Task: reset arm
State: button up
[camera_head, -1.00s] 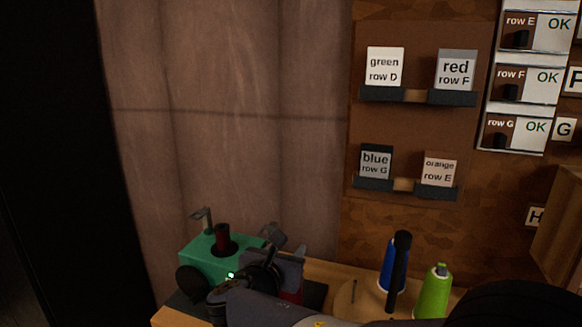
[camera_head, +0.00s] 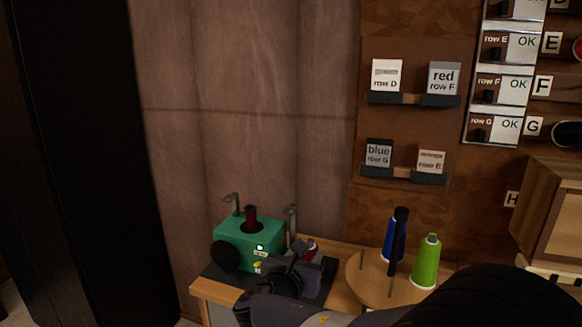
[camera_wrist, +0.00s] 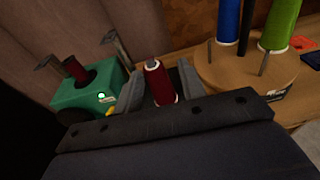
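My gripper (camera_head: 300,258) is low over the workbench, at the right side of the green machine (camera_head: 240,245). In the wrist view my gripper's two fingers (camera_wrist: 160,88) are spread apart. In the head view only a bit of this red spool (camera_head: 312,251) shows past my gripper. The green machine also shows in the wrist view (camera_wrist: 85,100), with another dark red spool (camera_wrist: 74,69) on its top and a lit green lamp.
A round wooden stand (camera_head: 362,280) holds a blue spool (camera_head: 391,245), a dark post (camera_head: 399,240) and a green spool (camera_head: 426,263). Label cards on small shelves and a thread wall stand behind. A wooden cabinet (camera_head: 550,215) is at right. A black panel (camera_head: 90,150) stands at left.

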jog(key=w+d+f+p, duration=0.2)
jog(key=d, duration=0.3)
jog(key=shift+d+f+p, duration=0.3)
jog(key=shift+d, duration=0.05)
jog(key=shift+s, duration=0.1)
